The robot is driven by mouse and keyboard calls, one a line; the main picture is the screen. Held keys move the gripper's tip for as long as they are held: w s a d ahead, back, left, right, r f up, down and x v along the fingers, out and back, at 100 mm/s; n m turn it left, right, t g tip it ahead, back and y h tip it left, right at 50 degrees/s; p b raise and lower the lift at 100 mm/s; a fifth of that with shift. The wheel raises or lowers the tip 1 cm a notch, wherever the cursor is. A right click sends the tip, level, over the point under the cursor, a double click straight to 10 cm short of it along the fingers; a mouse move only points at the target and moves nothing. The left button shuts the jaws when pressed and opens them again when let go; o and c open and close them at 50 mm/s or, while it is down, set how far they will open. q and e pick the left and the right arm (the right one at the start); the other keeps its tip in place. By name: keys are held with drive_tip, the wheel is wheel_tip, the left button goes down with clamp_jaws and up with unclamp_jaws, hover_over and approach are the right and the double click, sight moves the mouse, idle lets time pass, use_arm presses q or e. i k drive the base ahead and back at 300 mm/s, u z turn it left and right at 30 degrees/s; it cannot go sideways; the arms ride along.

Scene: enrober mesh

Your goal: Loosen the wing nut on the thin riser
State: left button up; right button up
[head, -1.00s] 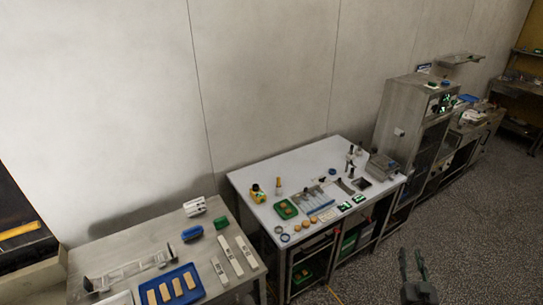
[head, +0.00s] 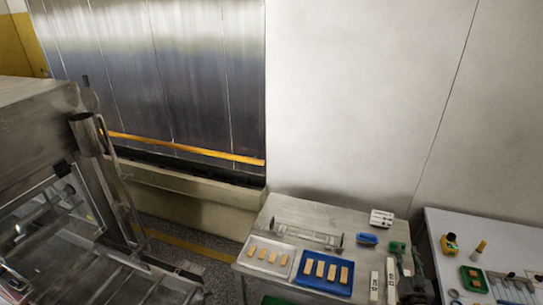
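No wing nut or thin riser can be picked out with certainty; any such part is too small or hidden. A steel machine (head: 40,115) fills the left of the head view. A short metal cylinder (head: 87,134) and a bent rod stand at its near corner, above a frame of metal bars. My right gripper (head: 411,262) is at the lower right, in front of the right end of the steel table, far from the machine. Its fingers look apart, with nothing seen between them. My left gripper is not in view.
The steel table (head: 330,212) holds a white tray (head: 247,263) and a blue tray (head: 297,280) with bars, a clear rail (head: 305,235), a blue block (head: 367,239) and a white device (head: 381,218). A white-topped table (head: 440,222) stands right. Floor shows between machine and steel table.

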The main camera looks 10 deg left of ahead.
sight(126, 178)
drive_tip(key=u, duration=0.05)
drive_tip(key=i, duration=1.6)
drive_tip(key=u, duration=2.8)
drive_tip(key=i, duration=0.5)
drive_tip(key=z, duration=0.05)
